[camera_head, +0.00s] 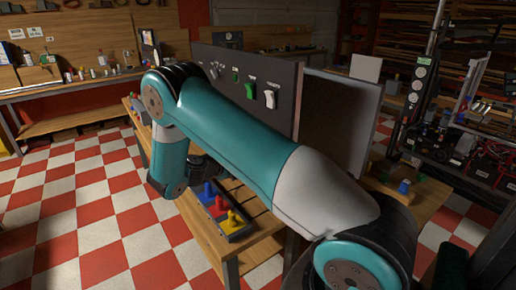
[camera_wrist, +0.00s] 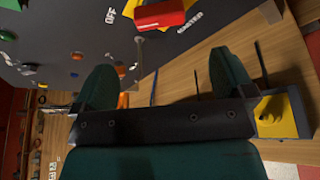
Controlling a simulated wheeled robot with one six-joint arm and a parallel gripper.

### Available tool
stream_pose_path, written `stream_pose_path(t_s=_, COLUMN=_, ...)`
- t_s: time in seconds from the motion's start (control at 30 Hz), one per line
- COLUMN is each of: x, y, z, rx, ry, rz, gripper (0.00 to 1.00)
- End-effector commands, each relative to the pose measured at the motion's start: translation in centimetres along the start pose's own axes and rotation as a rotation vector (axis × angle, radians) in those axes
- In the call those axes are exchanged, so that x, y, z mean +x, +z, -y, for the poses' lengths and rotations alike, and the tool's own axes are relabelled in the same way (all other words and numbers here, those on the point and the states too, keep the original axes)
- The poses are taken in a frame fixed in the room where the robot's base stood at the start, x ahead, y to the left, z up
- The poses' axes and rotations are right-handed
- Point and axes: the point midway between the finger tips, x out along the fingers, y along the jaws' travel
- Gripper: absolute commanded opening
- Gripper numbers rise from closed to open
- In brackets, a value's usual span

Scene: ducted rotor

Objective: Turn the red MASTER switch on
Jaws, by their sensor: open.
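The red MASTER switch (camera_wrist: 163,12) shows at the top edge of the wrist view, on a yellow base on the dark panel (camera_wrist: 60,25). The words OFF and MASTER, seen sideways, stand beside it. The picture edge cuts the switch off, so I cannot tell its position. My gripper (camera_wrist: 163,78) is open, with its two dark green fingers apart and nothing between them. The switch lies beyond the fingertips, roughly in line with the gap, and apart from them. In the head view my arm covers the switch and gripper; part of the panel (camera_head: 222,56) shows behind it.
Other panel controls include a green switch (camera_head: 249,90) and a white switch (camera_head: 270,98). A tray (camera_head: 236,236) with blue, red and yellow pieces sits on the wooden bench below; a yellow piece (camera_wrist: 272,112) shows right of my gripper. Checkered floor lies open at left.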

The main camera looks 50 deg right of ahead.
Motion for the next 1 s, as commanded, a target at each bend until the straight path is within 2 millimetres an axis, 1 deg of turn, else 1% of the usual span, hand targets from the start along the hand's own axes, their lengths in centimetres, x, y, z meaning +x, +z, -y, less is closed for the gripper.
stream_pose_path(t_s=0.03, x=1.2, y=0.3, z=-0.2, rx=0.000, ry=-0.003, rz=0.004, gripper=1.00)
stream_pose_path(t_s=0.1, x=2.8, y=0.4, z=-0.2, rx=0.001, ry=-0.003, rz=0.004, gripper=1.00)
stream_pose_path(t_s=0.3, x=7.2, y=0.3, z=-0.2, rx=0.002, ry=-0.003, rz=0.003, gripper=1.00)
stream_pose_path(t_s=0.4, x=8.9, y=0.3, z=-0.1, rx=0.002, ry=-0.003, rz=0.002, gripper=1.00)
stream_pose_path(t_s=0.5, x=10.1, y=0.2, z=-0.1, rx=0.002, ry=-0.003, rz=0.000, gripper=1.00)
stream_pose_path(t_s=0.7, x=11.1, y=0.1, z=0.0, rx=0.002, ry=-0.001, rz=0.000, gripper=1.00)
stream_pose_path(t_s=0.93, x=11.2, y=0.0, z=0.0, rx=0.002, ry=-0.001, rz=-0.001, gripper=1.00)
stream_pose_path(t_s=0.97, x=11.1, y=0.0, z=0.0, rx=0.002, ry=-0.001, rz=-0.001, gripper=0.95)
stream_pose_path(t_s=1.0, x=11.1, y=0.0, z=0.0, rx=0.002, ry=-0.001, rz=-0.001, gripper=0.86)
